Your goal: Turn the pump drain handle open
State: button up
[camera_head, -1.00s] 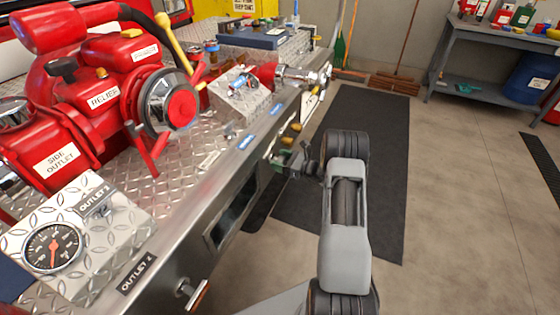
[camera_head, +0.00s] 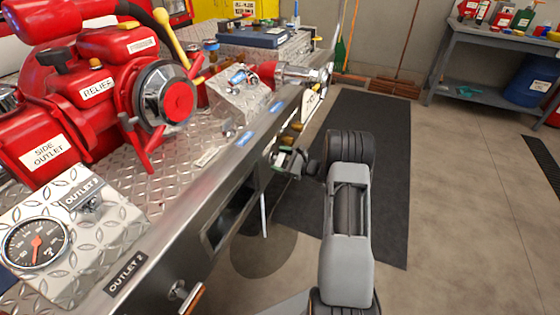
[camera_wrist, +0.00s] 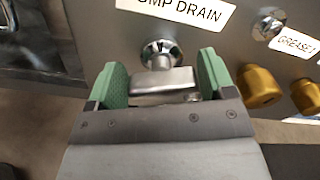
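The silver pump drain handle (camera_wrist: 163,80) hangs below its round metal stem, under the "PUMP DRAIN" label (camera_wrist: 178,10) on the side panel. My gripper (camera_wrist: 163,84) has its green fingers spread wide, one on each side of the handle. The handle's lower bar spans most of the gap; I cannot tell whether the fingers touch it. In the head view my gripper (camera_head: 288,158) is at the panel's side and hides the handle. A thin pale vertical streak (camera_head: 264,215), like falling water, hangs below the panel over a round dark patch (camera_head: 263,245) on the floor.
Yellow caps (camera_wrist: 262,88) sit right of the handle, close to my right finger. The red pump (camera_head: 120,85) and a gauge (camera_head: 37,243) stand on the metal deck (camera_head: 180,175). A black mat (camera_head: 365,120) covers open floor; a grey workbench (camera_head: 490,45) stands at the back right.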

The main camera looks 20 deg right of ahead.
jog(key=o, duration=0.3)
jog(key=p+v, duration=0.2)
jog(key=v, duration=1.2)
jog(key=shift+w, duration=0.1)
jog(key=s+a+r+n+g+h+p, duration=0.1)
jog(key=s+a+r+n+g+p, duration=0.3)
jog(key=a+r, duration=0.55)
jog(key=s+a+r+n+g+p, duration=0.2)
jog(key=a+r+n+g+p, duration=0.5)
jog(key=r, duration=0.3)
jog(key=s+a+r+n+h+p, duration=0.2)
jog(key=s+r+n+h+p, duration=0.3)
jog(key=r, duration=0.4)
jog(key=s+a+r+n+t+h+p, duration=0.1)
jog(key=s+a+r+n+h+p, duration=0.2)
jog(key=s+r+n+h+p, duration=0.3)
notch_tip(320, 180, up, 4)
jog(key=s+p, duration=0.1)
jog(key=s, duration=0.1)
jog(key=shift+s+a+r+n, duration=0.25)
jog(key=shift+s+n, duration=0.15)
